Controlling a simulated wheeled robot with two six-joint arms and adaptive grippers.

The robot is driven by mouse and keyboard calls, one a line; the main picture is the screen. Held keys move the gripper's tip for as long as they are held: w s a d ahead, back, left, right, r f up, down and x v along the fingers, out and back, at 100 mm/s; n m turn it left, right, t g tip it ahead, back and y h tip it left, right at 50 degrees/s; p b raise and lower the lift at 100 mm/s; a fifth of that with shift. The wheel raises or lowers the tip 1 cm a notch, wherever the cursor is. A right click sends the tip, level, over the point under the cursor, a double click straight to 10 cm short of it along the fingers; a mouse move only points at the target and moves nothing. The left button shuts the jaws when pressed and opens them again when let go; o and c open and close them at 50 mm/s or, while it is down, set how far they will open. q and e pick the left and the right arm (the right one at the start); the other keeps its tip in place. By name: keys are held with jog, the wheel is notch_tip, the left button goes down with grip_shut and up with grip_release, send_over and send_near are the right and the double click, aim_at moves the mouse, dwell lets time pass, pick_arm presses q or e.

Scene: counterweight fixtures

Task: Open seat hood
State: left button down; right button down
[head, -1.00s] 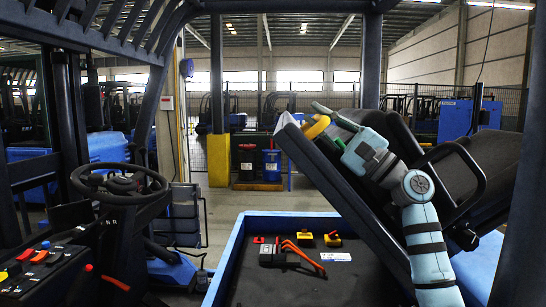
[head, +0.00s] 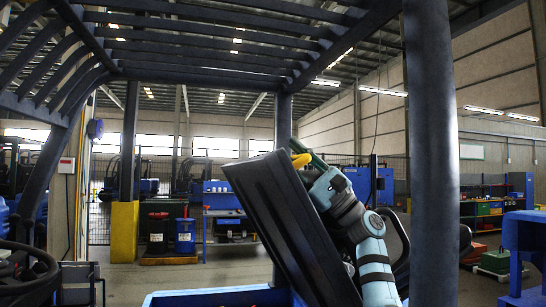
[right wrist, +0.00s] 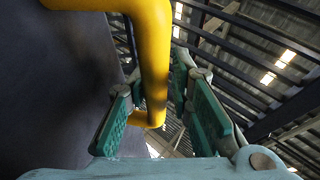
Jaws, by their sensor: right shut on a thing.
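The seat hood (head: 275,215) is a dark flat panel with the seat on its far side, raised and steeply tilted over the blue base box (head: 225,297). Its yellow handle (head: 301,159) shows at the top edge, and in the right wrist view the yellow bar (right wrist: 153,50) runs between the green finger pads. My right gripper (head: 314,168) is shut on this handle. My right arm hides part of the seat behind the hood. Only the top rim of the base box shows. My left gripper is not in view.
A dark post (head: 432,150) of the overhead guard stands just right of my right arm. The steering wheel (head: 28,272) is at the lower left. Bins (head: 185,235) and a yellow post base (head: 124,232) stand farther back. Bar roofing runs overhead.

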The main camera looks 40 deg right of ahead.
jog(key=shift+s+d+r, duration=0.45)
jog(key=c, duration=1.7)
grip_release()
jog(key=shift+o, duration=0.7)
jog(key=shift+s+d+f+m+t+h, duration=0.1)
jog(key=shift+s+d+m+t+h, duration=0.2)
jog(key=shift+s+d+t, duration=0.15)
jog(key=shift+w+g, duration=0.15)
jog(key=shift+g, duration=0.1)
